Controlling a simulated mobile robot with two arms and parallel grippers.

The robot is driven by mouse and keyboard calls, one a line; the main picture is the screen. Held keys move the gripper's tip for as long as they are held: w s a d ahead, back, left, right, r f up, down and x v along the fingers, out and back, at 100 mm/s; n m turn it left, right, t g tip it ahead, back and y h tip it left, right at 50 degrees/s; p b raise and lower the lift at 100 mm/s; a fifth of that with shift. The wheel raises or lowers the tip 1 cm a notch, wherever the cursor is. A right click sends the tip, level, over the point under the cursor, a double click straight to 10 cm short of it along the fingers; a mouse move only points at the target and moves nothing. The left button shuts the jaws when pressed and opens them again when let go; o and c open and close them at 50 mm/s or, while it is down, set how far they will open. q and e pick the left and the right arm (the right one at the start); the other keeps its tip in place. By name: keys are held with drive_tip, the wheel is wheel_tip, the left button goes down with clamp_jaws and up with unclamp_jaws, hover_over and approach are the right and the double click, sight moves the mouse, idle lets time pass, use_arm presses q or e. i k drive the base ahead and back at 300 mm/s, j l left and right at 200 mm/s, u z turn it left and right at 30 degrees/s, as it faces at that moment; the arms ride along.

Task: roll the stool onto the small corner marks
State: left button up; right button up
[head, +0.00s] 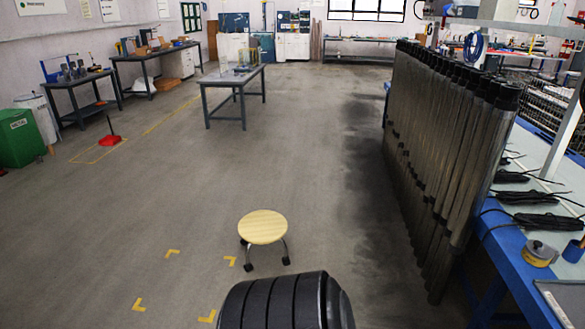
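Neither gripper shows in the head view. A dark ribbed rounded shape at the bottom centre covers the floor in front of the stool.
A rack of tall dark tubes (440,150) and a blue workbench (520,250) stand at the right. A grey table (232,80) stands mid-floor at the back. A red item (110,140) and a green bin (20,138) are at far left.

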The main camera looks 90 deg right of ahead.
sight(262, 227)
drive_tip(key=z, duration=2.55)
drive_tip(key=i+z, duration=0.1)
drive_tip(key=i, duration=0.4)
drive_tip(key=i+j+z, duration=0.1)
drive_tip(key=i, duration=0.45)
drive_tip(key=i+j+z, duration=0.1)
drive_tip(key=i, duration=0.4)
drive_tip(key=i+j, duration=0.15)
drive_tip(key=i, duration=0.4)
drive_tip(key=i+j+z, duration=0.15)
drive_tip(key=i, duration=0.35)
